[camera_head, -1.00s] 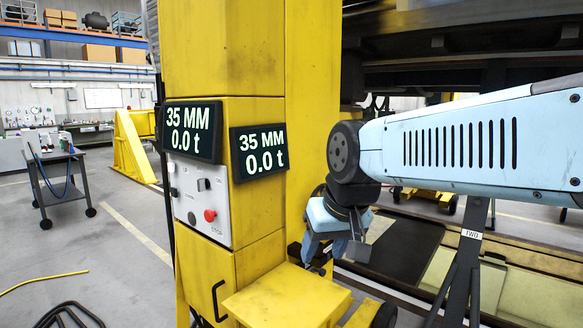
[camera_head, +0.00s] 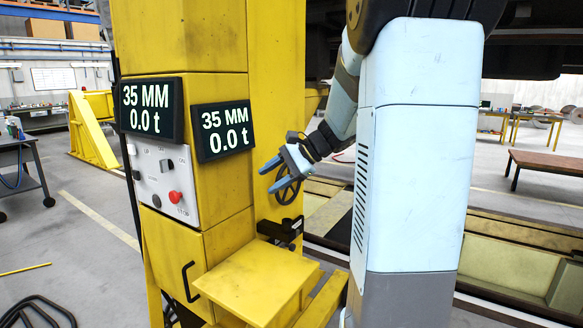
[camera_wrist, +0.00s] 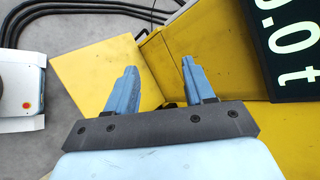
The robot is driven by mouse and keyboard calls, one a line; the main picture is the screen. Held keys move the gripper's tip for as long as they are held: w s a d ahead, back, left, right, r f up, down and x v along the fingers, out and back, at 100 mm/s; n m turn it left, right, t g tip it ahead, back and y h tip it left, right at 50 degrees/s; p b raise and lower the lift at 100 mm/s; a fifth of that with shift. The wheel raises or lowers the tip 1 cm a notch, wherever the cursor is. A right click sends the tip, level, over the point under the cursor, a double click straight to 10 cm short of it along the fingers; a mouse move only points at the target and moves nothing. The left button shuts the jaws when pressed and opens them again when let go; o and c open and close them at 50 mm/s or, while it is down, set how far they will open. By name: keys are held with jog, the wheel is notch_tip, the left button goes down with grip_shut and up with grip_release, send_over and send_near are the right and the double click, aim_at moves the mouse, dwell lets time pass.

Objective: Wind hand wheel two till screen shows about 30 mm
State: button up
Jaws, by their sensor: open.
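Two black screens, left (camera_head: 151,108) and right (camera_head: 223,130), on the yellow column (camera_head: 212,35) both read 35 MM and 0.0 t. A dark spoked hand wheel (camera_head: 288,190) shows at the column's right side in the head view; no number is readable on it. My gripper (camera_head: 271,174) is open, with its blue fingers at the wheel's upper left in that picture. I cannot tell whether they touch it. In the wrist view my gripper (camera_wrist: 158,76) is open and empty between the fingers, and the wheel does not show. A screen (camera_wrist: 292,40) is cut off at the right there.
A grey panel (camera_head: 165,185) with a red stop button sits below the screens. A yellow box top (camera_head: 258,280) juts out below the wheel. A black bracket (camera_head: 280,232) stands between them. Black cables (camera_head: 40,310) lie on the floor at left.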

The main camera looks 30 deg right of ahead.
jog(key=w+d+f+m+t, duration=0.2)
jog(key=w+d+m+t, duration=0.15)
jog(key=d, duration=0.55)
jog(key=w+d+f+m+t, duration=0.3)
jog(key=w+d+m, duration=0.2)
jog(key=d, duration=0.5)
jog(key=w+d+f+m+t, duration=0.2)
jog(key=w+d+m+t, duration=0.2)
jog(key=d, duration=0.5)
jog(key=shift+n, duration=0.25)
jog(key=x, duration=1.3)
jog(key=shift+w+f, duration=0.25)
jog(key=shift+w, duration=0.15)
jog(key=shift+c, duration=0.4)
grip_shut()
